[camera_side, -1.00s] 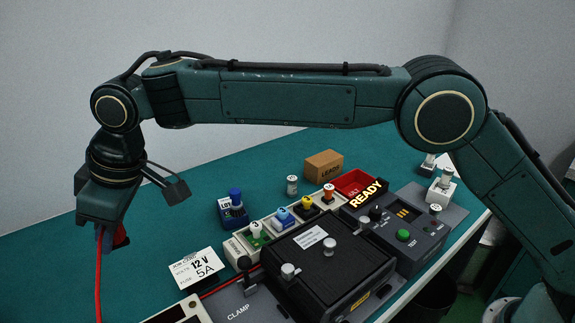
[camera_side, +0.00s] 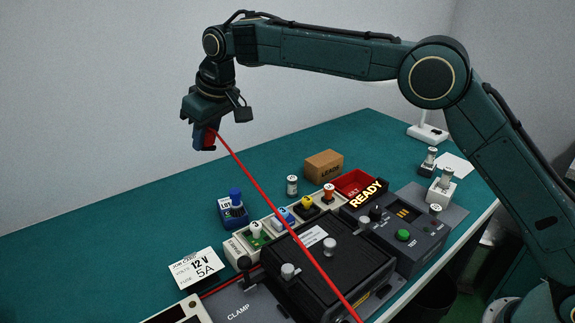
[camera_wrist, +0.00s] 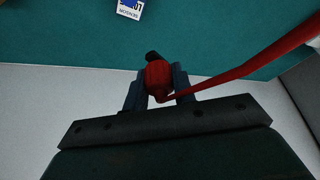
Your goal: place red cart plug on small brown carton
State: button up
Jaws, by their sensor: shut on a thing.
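My gripper (camera_side: 205,138) is shut on the red cart plug (camera_side: 210,138) and holds it in the air above the left back part of the bench. In the wrist view the red plug (camera_wrist: 158,78) sits between the two blue fingers, with a dark tip at its far end. A red cable runs from the plug down to the right, across the black box. The small brown carton (camera_side: 323,166), marked LEADS, stands on the bench, lower than my gripper and to its right. It is apart from the plug.
A red tray (camera_side: 352,184) stands right of the carton. A small grey cylinder (camera_side: 292,186) stands to its left. A blue block (camera_side: 233,211), a row of coloured plugs (camera_side: 282,217), a black box (camera_side: 322,262) and a 12 V card (camera_side: 197,267) are nearer. The bench behind the carton is clear.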

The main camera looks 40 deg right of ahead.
jog(key=w+d+r+m+h, duration=0.1)
jog(key=d+m, duration=0.4)
jog(key=d, duration=1.3)
jog(key=w+d+r+m+h, duration=0.1)
jog(key=d+m, duration=0.4)
jog(key=d, duration=1.3)
notch_tip(320, 180, up, 2)
jog(key=shift+d+r+h, duration=0.1)
jog(key=shift+d+h, duration=0.2)
jog(key=shift+h, duration=0.5)
send_over(323, 155)
jog(key=s, duration=0.1)
jog(key=f, duration=1.6)
jog(key=shift+s+a, duration=0.1)
jog(key=shift+a, duration=0.25)
jog(key=shift+f, duration=2.05)
jog(key=shift+f, duration=0.15)
